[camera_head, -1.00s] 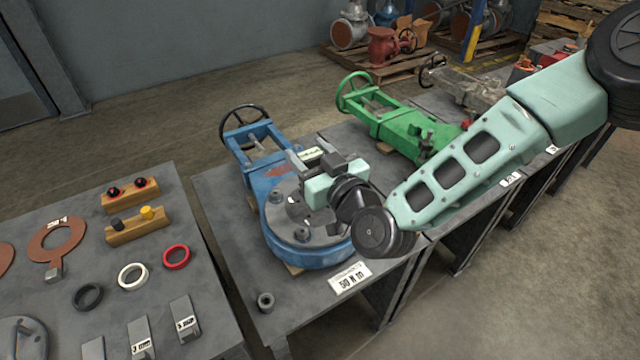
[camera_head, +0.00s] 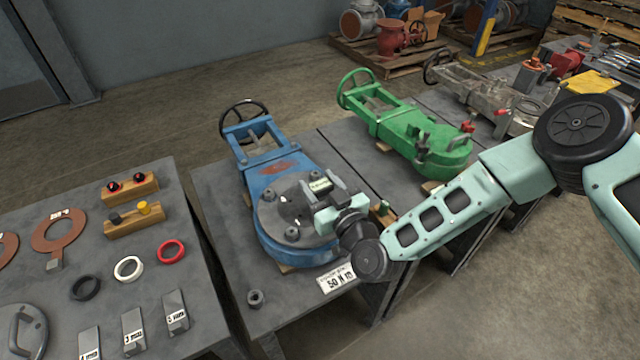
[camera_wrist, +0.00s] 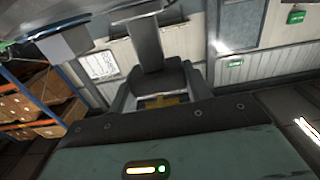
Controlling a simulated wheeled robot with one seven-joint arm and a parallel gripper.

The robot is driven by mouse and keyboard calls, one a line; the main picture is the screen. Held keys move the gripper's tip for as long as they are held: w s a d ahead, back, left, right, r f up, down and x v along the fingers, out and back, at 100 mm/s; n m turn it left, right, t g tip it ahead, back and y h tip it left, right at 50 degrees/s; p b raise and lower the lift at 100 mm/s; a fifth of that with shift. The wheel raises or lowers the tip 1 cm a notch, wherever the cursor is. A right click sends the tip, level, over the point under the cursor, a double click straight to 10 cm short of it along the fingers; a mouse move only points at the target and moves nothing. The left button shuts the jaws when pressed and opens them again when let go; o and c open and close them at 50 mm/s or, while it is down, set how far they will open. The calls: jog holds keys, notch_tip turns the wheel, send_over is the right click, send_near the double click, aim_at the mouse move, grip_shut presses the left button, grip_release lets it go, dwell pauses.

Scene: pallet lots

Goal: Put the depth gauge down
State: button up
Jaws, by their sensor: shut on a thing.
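The depth gauge (camera_head: 320,185) is a small grey tool with a pale greenish display, held at the end of my arm over the round flange of the blue valve (camera_head: 275,185). My gripper (camera_head: 322,192) is shut on it. In the wrist view the gauge (camera_wrist: 158,78) shows as a dark grey block with a lighter upright bar, between the fingers of my gripper (camera_wrist: 158,95). I cannot tell whether the gauge touches the flange. My gripper hides part of the flange's right side.
A "50 N m" plate (camera_head: 337,279) and a small nut (camera_head: 255,298) lie near the front edge. The left table (camera_head: 60,290) holds rings, gauges and wooden holders.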

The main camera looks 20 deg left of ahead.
jog(key=shift+f, duration=0.1)
jog(key=o, duration=1.4)
jog(key=b+v, duration=0.1)
jog(key=v, duration=1.1)
